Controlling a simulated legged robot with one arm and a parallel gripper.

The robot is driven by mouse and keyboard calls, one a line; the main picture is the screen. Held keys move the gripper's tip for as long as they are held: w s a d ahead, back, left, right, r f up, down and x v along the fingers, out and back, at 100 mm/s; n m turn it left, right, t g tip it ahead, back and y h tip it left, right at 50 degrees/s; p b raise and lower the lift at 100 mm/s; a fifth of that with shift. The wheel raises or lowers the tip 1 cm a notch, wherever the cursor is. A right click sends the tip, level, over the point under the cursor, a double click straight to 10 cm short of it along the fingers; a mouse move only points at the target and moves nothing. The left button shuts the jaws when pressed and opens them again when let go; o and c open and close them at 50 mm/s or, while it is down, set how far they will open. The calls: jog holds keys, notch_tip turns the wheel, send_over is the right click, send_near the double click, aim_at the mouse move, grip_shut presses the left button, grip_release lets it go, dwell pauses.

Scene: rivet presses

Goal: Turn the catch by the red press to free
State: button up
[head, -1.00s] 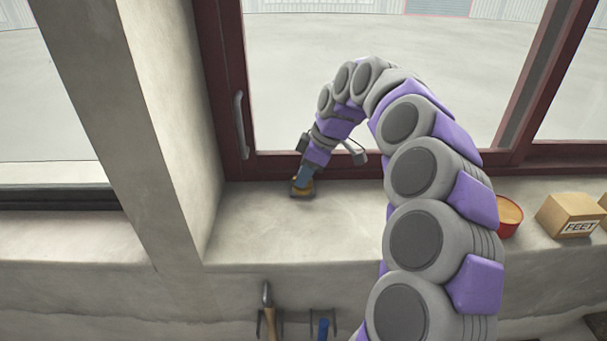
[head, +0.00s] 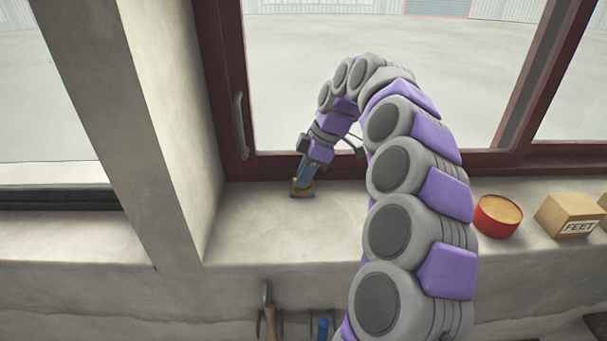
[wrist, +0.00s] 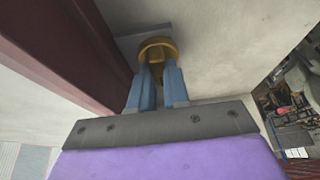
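The catch (head: 301,191) is a small brass piece on a grey plate, on the pale sill just below the dark red window frame. In the wrist view its round brass top (wrist: 158,44) shows beyond my fingers, with a narrow brass part between them. My gripper (wrist: 160,78) has two blue fingers, one on each side of that narrow part, and looks closed on it. In the head view my gripper (head: 303,182) points down at the catch. I cannot make out a red press in either view.
A red round tin (head: 496,217) and a cardboard box marked FEET (head: 570,216) stand on the sill at right. A wooden-handled tool (head: 269,318) and a blue-handled tool (head: 323,328) hang below. The window frame (head: 231,100) and a concrete pillar (head: 135,110) are close by.

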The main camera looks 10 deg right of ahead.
aim_at(312, 188)
jog(key=o, duration=0.5)
jog(key=shift+w+d, duration=0.1)
jog(key=shift+c, duration=0.2)
jog(key=shift+r, duration=0.1)
jog(key=shift+b+v, duration=0.45)
jog(key=shift+v, duration=1.85)
jog(key=p+v, duration=0.1)
jog(key=v, duration=0.1)
jog(key=shift+d+r, duration=0.2)
jog(key=shift+r, duration=0.1)
